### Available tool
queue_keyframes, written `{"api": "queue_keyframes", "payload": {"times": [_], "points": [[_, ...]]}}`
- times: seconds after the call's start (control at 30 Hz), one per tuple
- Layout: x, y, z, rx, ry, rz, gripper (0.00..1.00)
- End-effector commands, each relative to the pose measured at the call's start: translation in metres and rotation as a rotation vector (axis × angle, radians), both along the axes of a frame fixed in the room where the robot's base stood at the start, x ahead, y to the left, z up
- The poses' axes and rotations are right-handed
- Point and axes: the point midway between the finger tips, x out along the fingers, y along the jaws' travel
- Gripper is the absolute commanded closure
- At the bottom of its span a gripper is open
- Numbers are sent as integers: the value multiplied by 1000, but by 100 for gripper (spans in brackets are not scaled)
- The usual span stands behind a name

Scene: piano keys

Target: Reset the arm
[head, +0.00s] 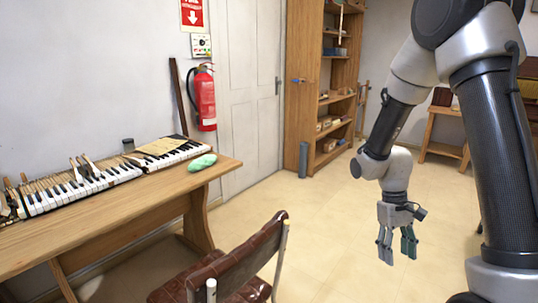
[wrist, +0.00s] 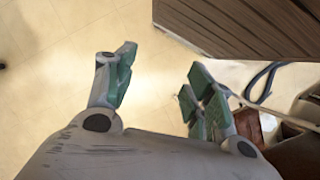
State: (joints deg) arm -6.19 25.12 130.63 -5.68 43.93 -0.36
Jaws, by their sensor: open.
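My gripper (head: 397,247) hangs fingers down over bare floor, to the right of the chair and well apart from the workbench. It is open and empty. In the wrist view its green-padded fingers (wrist: 158,95) stand apart with only tan floor between them. My arm comes down from the upper right of the head view, bent at the elbow.
A wooden workbench (head: 130,200) at left bears piano keys (head: 80,188) and a green object (head: 202,162). A brown chair (head: 225,275) stands in front of it. A shelf (head: 322,90), red extinguisher (head: 204,98) and door (head: 243,110) are behind. The middle floor is clear.

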Motion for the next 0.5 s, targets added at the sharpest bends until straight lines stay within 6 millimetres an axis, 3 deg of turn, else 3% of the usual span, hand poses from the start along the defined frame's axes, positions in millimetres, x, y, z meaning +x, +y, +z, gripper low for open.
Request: {"api": "queue_keyframes", "payload": {"times": [0.03, 0.2, 0.5], "points": [[-10, -2, 28, 4, -23, -21, 46], [-55, -6, 100, 26, -95, -88, 46], [-117, -11, 184, 86, -378, -156, 46]]}}
